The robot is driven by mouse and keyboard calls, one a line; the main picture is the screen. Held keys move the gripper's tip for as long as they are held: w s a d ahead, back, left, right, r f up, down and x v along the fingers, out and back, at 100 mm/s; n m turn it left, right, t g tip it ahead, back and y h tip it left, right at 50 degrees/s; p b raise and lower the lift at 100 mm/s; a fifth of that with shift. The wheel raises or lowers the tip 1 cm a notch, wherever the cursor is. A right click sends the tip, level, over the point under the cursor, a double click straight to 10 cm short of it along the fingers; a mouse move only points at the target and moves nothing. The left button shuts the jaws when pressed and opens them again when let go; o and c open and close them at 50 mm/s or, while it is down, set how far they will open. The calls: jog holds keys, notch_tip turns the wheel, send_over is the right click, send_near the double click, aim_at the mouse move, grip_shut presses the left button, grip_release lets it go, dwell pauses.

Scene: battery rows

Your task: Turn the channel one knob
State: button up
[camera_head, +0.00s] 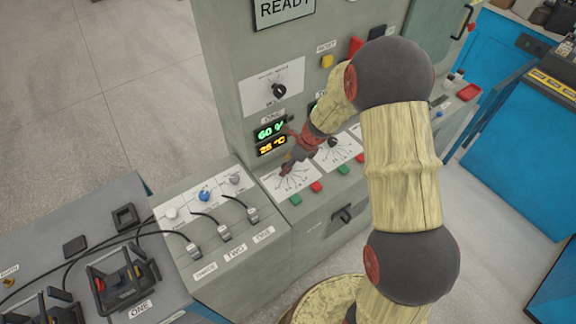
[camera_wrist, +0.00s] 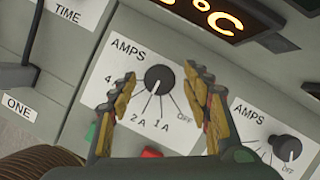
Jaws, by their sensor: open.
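The black round knob (camera_wrist: 158,78) sits on a white AMPS dial plate (camera_wrist: 112,62) in the wrist view. A pale mark on the knob's lower side points roughly towards 2 A. My gripper (camera_wrist: 160,74) is open, with one finger on each side of this knob. A gap shows between each fingertip and the knob; I cannot tell how far above the panel they are. In the head view my gripper (camera_head: 288,167) is over the left AMPS plate (camera_head: 293,185), below the display marked ONE (camera_head: 270,118), and largely hides the knob there.
A second AMPS knob (camera_wrist: 286,147) is close on the right; it also shows in the head view (camera_head: 332,142). Green (camera_head: 296,200) and red (camera_head: 317,187) buttons lie below the dials. The display (camera_head: 271,146) overhangs behind. Cabled plugs (camera_head: 224,233) stand to the left.

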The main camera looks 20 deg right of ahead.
jog(key=shift+c, duration=1.4)
jog(key=c, duration=0.9)
